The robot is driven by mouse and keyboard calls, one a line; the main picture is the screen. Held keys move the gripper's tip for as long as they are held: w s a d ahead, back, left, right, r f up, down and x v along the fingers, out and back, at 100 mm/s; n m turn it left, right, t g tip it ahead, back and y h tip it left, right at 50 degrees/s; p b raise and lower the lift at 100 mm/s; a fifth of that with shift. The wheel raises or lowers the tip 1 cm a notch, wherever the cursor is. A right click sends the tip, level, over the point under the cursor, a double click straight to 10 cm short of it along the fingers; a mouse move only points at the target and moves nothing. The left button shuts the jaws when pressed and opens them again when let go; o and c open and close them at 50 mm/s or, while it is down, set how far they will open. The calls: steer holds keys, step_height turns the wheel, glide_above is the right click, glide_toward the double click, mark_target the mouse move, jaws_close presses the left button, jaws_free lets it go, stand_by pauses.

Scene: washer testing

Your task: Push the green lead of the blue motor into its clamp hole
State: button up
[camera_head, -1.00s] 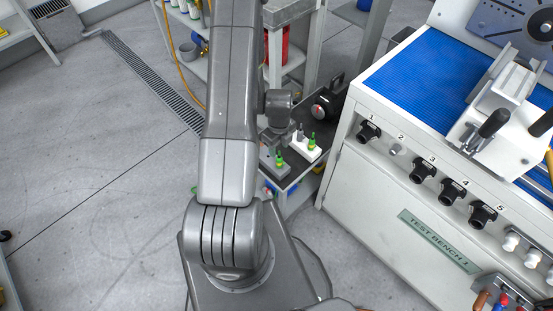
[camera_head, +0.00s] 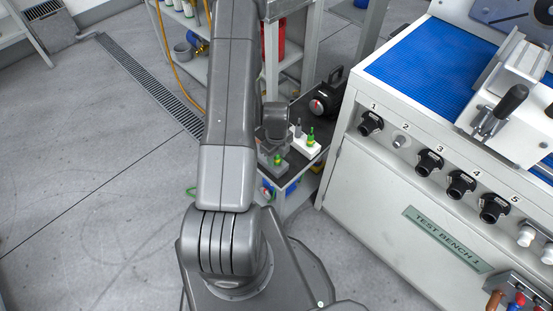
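No blue motor can be made out for certain, and neither can its green lead or the clamp hole. A white block with a green-topped piece (camera_head: 311,138) stands on a small dark-topped cart (camera_head: 318,160). A grey block with a second green piece (camera_head: 278,159) is beside it, partly behind my arm. My arm rises through the middle of the view. Its wrist hangs over the cart just left of the white block. My gripper's fingers cannot be made out there, so I cannot tell whether they are open or hold anything.
A black device with a red-marked round face (camera_head: 319,105) stands at the cart's back. Test bench 1 (camera_head: 420,190), with black knobs and a blue mat (camera_head: 425,70), fills the right. A shelf with an orange hose (camera_head: 176,60) stands behind. The left floor is clear.

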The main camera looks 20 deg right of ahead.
jaws_close()
steer(key=shift+r, duration=0.4)
steer(key=shift+r+p, duration=1.6)
steer(key=shift+r, duration=0.85)
